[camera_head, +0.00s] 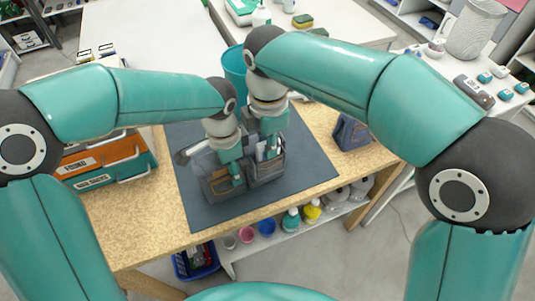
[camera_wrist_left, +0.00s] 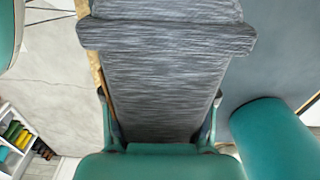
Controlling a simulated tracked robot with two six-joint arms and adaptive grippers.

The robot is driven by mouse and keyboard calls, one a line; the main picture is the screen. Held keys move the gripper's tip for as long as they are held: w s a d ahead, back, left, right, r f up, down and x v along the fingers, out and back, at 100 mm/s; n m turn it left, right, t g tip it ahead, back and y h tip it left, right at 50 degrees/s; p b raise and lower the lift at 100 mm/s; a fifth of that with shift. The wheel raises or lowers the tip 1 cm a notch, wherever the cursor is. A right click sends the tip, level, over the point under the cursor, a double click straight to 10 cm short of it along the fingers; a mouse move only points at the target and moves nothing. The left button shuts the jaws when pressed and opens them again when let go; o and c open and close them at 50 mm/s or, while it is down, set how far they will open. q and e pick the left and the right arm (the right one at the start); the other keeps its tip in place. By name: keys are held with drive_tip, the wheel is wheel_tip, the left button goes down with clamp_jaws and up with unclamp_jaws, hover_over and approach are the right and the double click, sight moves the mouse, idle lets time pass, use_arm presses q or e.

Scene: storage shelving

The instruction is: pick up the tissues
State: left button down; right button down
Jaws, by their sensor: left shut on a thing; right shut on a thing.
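A dark grey fabric caddy (camera_head: 222,187) with open pockets stands on the dark mat (camera_head: 305,178). My left gripper (camera_head: 237,178) reaches down to its front part and is shut on it. In the left wrist view a grey streaked surface (camera_wrist_left: 160,65) fills the space between the fingers of this gripper (camera_wrist_left: 160,115). My right gripper (camera_head: 271,150) reaches down at the caddy's back right part and is shut on it; its fingertips are partly hidden. A small whitish item (camera_head: 260,153) shows in the caddy beside it. I cannot tell which thing is the tissues.
Orange and teal cases (camera_head: 105,160) lie at the table's left. A blue-grey pouch (camera_head: 351,132) stands right of the mat. A teal bin (camera_head: 235,68) is behind the arms. Bottles (camera_head: 311,211) and cups stand on the shelf below. The mat's front is clear.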

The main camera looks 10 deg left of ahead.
wheel_tip(320, 180, up, 10)
drive_tip(key=shift+r, duration=0.1)
use_arm(q)
drive_tip(key=shift+c, duration=1.3)
unclamp_jaws()
drive_tip(key=shift+w+f, duration=0.1)
